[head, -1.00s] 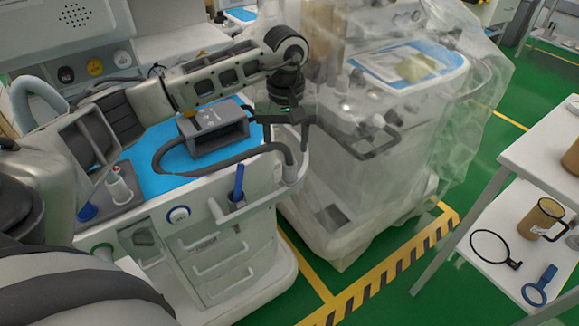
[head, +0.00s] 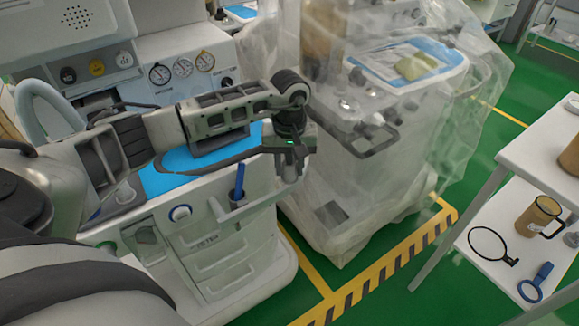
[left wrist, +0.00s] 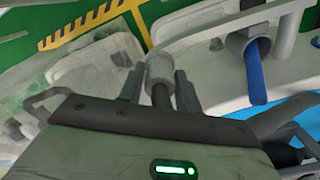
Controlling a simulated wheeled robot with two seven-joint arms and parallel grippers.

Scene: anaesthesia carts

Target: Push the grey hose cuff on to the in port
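My left gripper (head: 290,165) is over the front right corner of the near cart (head: 225,262). In the left wrist view my left gripper (left wrist: 158,82) has its two fingers on either side of a grey cylindrical cuff (left wrist: 159,68), with narrow gaps visible, so it looks open around it. A blue-ringed port (head: 180,213) and a green-ringed port (head: 104,248) are on the cart front; no port label is legible. My right gripper is not in view.
A blue handle (head: 239,181) stands in a holder near the gripper. A plastic-covered cart (head: 335,225) is close on the right. A white shelf table (head: 525,165) holds a brown mug (head: 536,217), a black ring and a blue tool. Green floor lies between.

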